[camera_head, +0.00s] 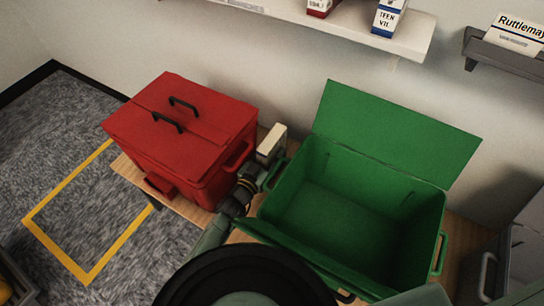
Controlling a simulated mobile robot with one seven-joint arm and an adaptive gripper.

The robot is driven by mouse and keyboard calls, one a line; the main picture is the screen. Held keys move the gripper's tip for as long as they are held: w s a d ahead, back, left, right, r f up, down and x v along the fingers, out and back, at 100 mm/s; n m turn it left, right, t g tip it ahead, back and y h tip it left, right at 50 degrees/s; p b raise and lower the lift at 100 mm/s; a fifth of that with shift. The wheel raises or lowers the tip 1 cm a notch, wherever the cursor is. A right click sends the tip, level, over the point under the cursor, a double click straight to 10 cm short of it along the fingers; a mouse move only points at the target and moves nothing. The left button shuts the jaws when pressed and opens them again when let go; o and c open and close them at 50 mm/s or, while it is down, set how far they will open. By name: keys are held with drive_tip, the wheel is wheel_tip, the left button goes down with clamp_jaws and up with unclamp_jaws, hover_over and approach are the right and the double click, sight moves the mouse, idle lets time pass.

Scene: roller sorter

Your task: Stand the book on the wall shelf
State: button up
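The white wall shelf (414,38) runs along the top of the view, with cartons on it. My arm reaches up from the bottom between the red bin and the green bin. My gripper (257,168) is at its far end, small and dark, low beside the red bin and below the shelf. A small cream, block-shaped thing (271,144) shows right at the gripper's end. It may be the book, but I cannot tell, nor whether the gripper holds it. The fingers are not clear. No other thing is clearly a book.
A red bin (190,115) with a closed two-part lid stands on the wooden table (131,173). A green bin (440,215) stands open and empty, its lid raised against the wall.

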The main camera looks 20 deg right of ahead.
clamp_jaws()
drive_tip(key=shift+r, duration=0.1)
idle(0.4)
